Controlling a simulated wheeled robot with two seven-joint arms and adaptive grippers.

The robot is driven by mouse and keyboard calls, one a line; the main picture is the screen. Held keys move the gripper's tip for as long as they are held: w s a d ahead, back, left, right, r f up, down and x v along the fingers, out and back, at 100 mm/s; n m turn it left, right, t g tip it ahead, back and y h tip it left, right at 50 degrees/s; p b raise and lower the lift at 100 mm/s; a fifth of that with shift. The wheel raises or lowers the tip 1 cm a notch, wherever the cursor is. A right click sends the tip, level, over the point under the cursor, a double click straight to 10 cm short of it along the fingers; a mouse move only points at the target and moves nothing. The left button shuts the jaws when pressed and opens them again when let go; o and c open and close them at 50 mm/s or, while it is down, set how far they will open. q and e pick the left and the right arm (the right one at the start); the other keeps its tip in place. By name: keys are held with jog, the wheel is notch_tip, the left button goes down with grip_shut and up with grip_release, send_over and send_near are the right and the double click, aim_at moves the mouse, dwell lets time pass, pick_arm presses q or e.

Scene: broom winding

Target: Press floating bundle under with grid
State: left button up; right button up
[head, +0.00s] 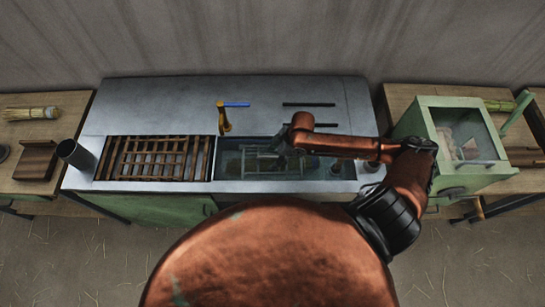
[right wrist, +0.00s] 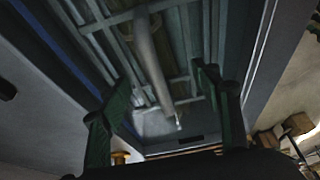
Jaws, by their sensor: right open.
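The pale metal grid (head: 258,160) shows inside the water-filled basin (head: 228,172), partly covered by my right arm. My right gripper (head: 284,146) is over the basin near the grid's right part. In the right wrist view its two green fingers (right wrist: 163,80) stand apart, with the grid's bars (right wrist: 95,22) behind them. A pale round bar (right wrist: 150,55), perhaps the grid's handle, runs between the fingers; neither finger visibly closes on it. I cannot make out a floating bundle in the basin. My left gripper is not in view.
A brown slatted rack (head: 150,158) lies left of the basin. A green glazed box (head: 455,140) stands at the right. A straw bundle (head: 30,113) lies on the left table. The back counter is mostly clear.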

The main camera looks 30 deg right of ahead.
jog(key=o, duration=0.6)
jog(key=shift+c, duration=0.2)
jog(key=v, duration=1.2)
notch_tip(320, 180, up, 8)
jog(key=p, duration=0.9)
